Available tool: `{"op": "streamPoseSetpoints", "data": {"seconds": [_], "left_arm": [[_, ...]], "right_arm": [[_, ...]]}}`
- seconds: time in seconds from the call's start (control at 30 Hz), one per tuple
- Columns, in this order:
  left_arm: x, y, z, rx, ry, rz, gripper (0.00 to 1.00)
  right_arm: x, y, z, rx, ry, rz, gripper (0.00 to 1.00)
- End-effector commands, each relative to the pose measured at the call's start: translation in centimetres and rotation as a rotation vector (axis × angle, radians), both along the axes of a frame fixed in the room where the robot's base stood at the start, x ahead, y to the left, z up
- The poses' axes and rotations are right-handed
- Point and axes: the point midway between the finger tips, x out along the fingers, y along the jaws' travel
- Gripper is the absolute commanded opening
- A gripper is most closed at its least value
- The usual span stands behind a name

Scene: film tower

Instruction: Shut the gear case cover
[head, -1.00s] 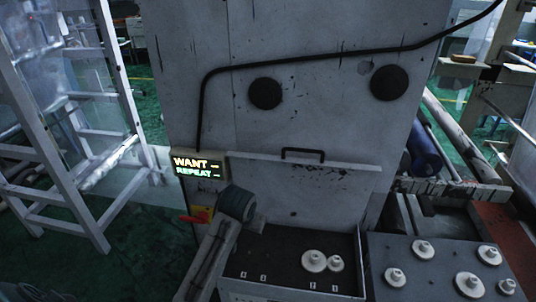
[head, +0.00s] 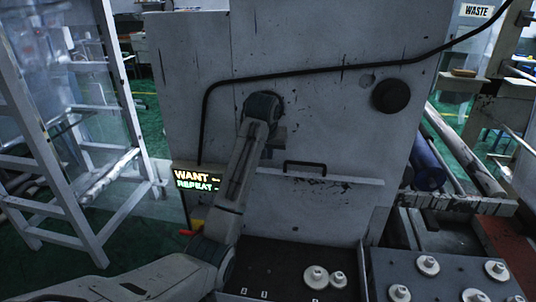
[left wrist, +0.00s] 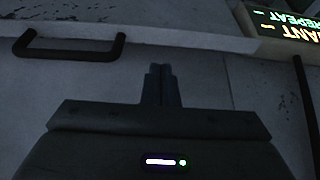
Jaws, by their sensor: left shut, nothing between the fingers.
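The gear case cover (head: 320,215) stands raised, a pale panel against the machine's front face. A dark handle (head: 304,164) is at its top edge, and the handle also shows in the left wrist view (left wrist: 70,54). Below the cover the gear case's dark floor (head: 275,262) lies exposed, with two meshed pale gears (head: 316,276) on it. My left gripper (head: 268,153) is in front of the machine face, left of the handle and apart from it. Its fingertips are together and empty in the left wrist view (left wrist: 160,70). My right gripper is not in view.
A lit WANT/REPEAT sign (head: 196,180) is left of the cover. A dark tray (head: 450,285) with several pale gears stands at the right. A black round knob (head: 391,96) and cable (head: 330,72) are on the machine face. A white ladder frame (head: 125,150) stands at left.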

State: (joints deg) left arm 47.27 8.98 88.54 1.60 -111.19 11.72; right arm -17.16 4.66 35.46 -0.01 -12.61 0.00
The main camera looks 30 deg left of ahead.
Motion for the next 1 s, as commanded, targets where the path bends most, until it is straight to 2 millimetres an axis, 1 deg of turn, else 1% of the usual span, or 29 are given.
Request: {"op": "streamPoseSetpoints", "data": {"seconds": [0.03, 0.1, 0.23, 0.4, 0.53, 0.83, 1.0], "left_arm": [[0.3, 0.1, -0.4, 0.000, 0.007, 0.000, 0.00], [0.9, 0.3, -1.6, 0.000, 0.006, 0.000, 0.00], [1.7, 0.5, -3.6, 0.000, 0.006, 0.000, 0.00], [2.4, 0.7, -5.3, 0.000, 0.003, -0.001, 0.00], [2.6, 0.8, -5.8, 0.000, 0.001, -0.001, 0.00], [2.7, 0.8, -5.8, 0.000, 0.000, -0.001, 0.00], [2.8, 0.7, -6.1, 0.008, -0.031, -0.001, 0.00]], "right_arm": [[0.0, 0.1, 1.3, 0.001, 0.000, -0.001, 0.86], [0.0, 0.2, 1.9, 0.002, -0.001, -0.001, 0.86], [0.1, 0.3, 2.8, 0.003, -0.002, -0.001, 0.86], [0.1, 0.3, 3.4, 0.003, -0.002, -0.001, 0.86], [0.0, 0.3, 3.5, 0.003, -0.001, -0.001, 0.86], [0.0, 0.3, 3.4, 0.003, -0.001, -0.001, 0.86], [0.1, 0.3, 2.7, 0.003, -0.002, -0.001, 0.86]]}}
